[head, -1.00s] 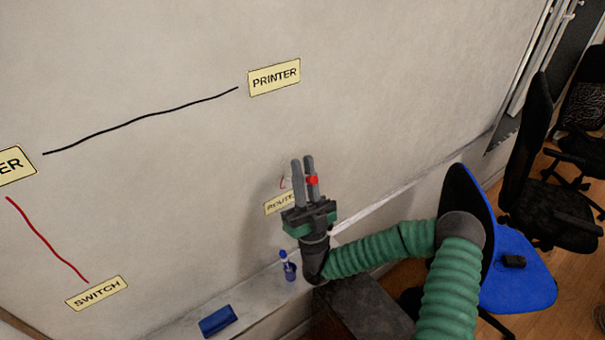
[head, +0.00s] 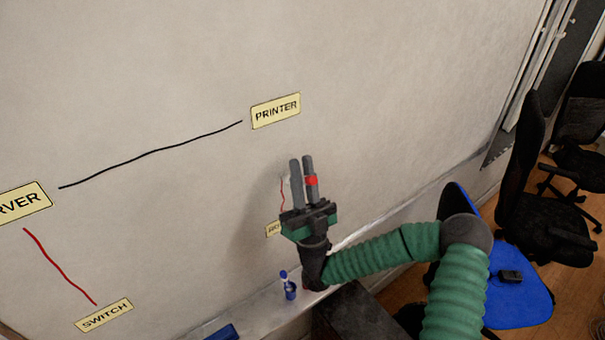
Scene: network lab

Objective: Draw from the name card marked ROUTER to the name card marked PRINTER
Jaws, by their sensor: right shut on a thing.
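The PRINTER card (head: 275,111) is on the whiteboard at the upper middle. The ROUTER card (head: 273,229) is below it, mostly hidden behind my right gripper (head: 303,160). That gripper is shut on a red marker (head: 312,181), of which only a small red part shows between the fingers. A short red line (head: 283,194) runs up from near the ROUTER card, and its upper end is below the PRINTER card. The marker's tip is hidden, so I cannot tell whether it touches the board. My left gripper is not in view.
A black line (head: 150,152) joins the SERVER card (head: 22,203) side to PRINTER. A red line (head: 60,266) runs from SERVER to the SWITCH card (head: 104,315). A blue marker (head: 288,285) stands on the ledge near a blue eraser-like block (head: 222,332). Chairs (head: 540,190) stand at right.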

